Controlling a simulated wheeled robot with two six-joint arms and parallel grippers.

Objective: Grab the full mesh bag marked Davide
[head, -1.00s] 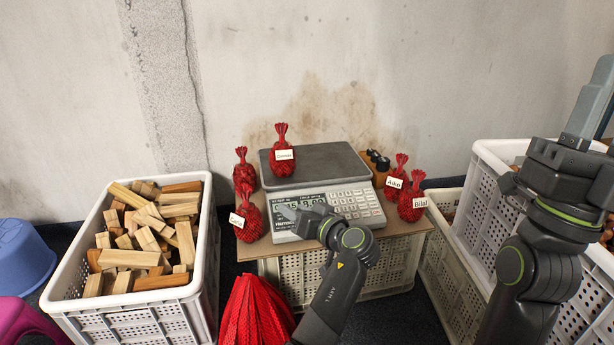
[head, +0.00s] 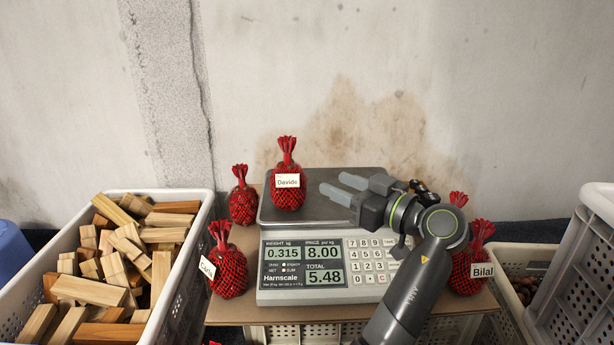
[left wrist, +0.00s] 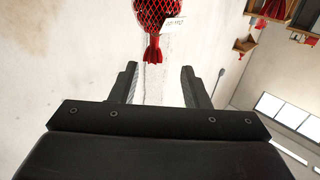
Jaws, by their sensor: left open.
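The full red mesh bag marked Davide (head: 287,192) stands upright on the scale's steel plate (head: 345,206), with a white name label on its front. It also shows upside down at the top of the left wrist view (left wrist: 158,18), beyond the fingers. My left gripper (head: 334,186) is to the right of the bag, its two fingers pointing left toward it, at about the label's height. The left gripper is open with nothing between its fingers (left wrist: 158,84). A gap shows between fingertips and bag. My right gripper is out of view.
Two red bags stand left of the scale, one behind (head: 243,203) and one in front (head: 227,265). The bag marked Bilal (head: 465,272) is at the right, with another partly hidden behind my arm. A white crate of wood blocks (head: 205,235) stands at the left.

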